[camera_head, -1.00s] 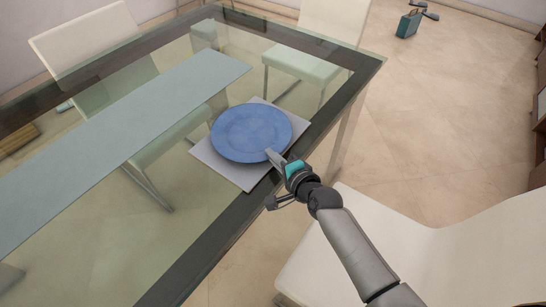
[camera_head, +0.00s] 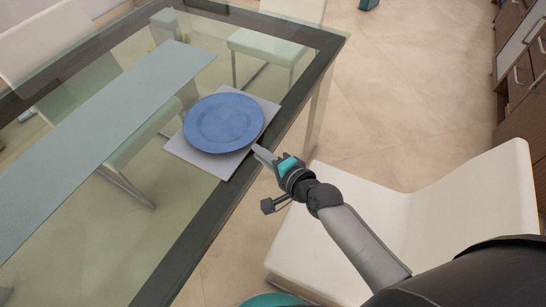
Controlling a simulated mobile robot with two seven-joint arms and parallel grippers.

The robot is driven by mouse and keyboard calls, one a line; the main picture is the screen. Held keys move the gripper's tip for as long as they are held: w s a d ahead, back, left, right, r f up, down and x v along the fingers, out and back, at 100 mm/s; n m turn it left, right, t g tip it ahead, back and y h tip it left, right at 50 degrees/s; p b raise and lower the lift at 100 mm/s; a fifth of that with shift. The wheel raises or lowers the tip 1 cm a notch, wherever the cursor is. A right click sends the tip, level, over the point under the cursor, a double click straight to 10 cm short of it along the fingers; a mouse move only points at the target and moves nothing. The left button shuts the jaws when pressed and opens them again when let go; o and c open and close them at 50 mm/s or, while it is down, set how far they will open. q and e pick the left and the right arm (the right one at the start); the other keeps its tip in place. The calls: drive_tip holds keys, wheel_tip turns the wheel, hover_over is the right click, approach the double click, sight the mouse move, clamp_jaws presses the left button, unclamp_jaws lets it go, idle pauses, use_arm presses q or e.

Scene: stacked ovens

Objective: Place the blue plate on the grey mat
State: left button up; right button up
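The blue plate (camera_head: 223,122) lies flat on the grey mat (camera_head: 207,165), near the right edge of the glass table. The mat's corners show around the plate. My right gripper (camera_head: 262,157) is just off the plate's lower right rim, over the table's dark edge, with a small gap between its tip and the plate. It holds nothing that I can see. Its fingers are seen edge-on, so their opening is unclear. My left gripper is not in view.
The glass table (camera_head: 110,245) has a dark frame and a pale runner (camera_head: 95,140) along its middle. A white chair (camera_head: 400,215) stands close by under my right arm. More white chairs stand at the far side. Drawers (camera_head: 520,85) line the right edge; open floor lies between.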

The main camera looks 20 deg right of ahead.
drive_tip(key=shift+p+v, duration=0.5)
drive_tip(key=shift+v, duration=2.15)
